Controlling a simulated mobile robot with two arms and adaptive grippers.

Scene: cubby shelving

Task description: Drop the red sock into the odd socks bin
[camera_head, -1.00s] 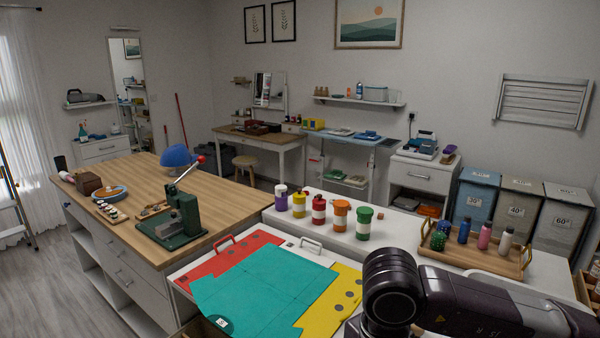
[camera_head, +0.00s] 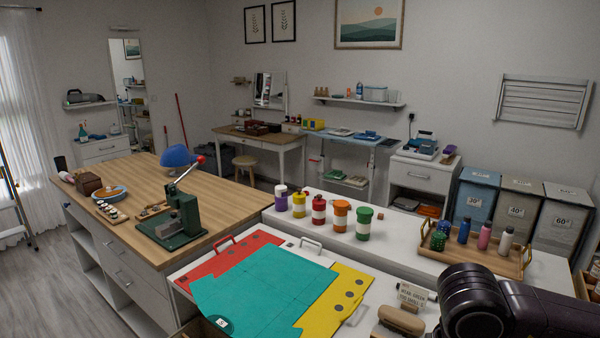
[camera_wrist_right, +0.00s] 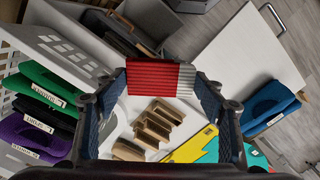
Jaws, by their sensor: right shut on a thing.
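The red sock (camera_wrist_right: 152,78), ribbed and with a grey band at its right end, is held between the fingers of my right gripper (camera_wrist_right: 162,86) in the right wrist view. The gripper is shut on it, and the sock is clear of the surface below. In the head view only my dark right arm shows, at the lower right; its gripper and the sock are out of frame. My left gripper is not in view. I cannot pick out the odd socks bin for certain in either view.
A white perforated basket (camera_wrist_right: 60,48) stands at left in the wrist view, near labelled green (camera_wrist_right: 45,82) and purple (camera_wrist_right: 25,138) folded items. Wooden pieces (camera_wrist_right: 150,128) lie below the gripper. The head view shows a tray of bottles (camera_head: 520,262) and a wooden-handled brush (camera_head: 400,320).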

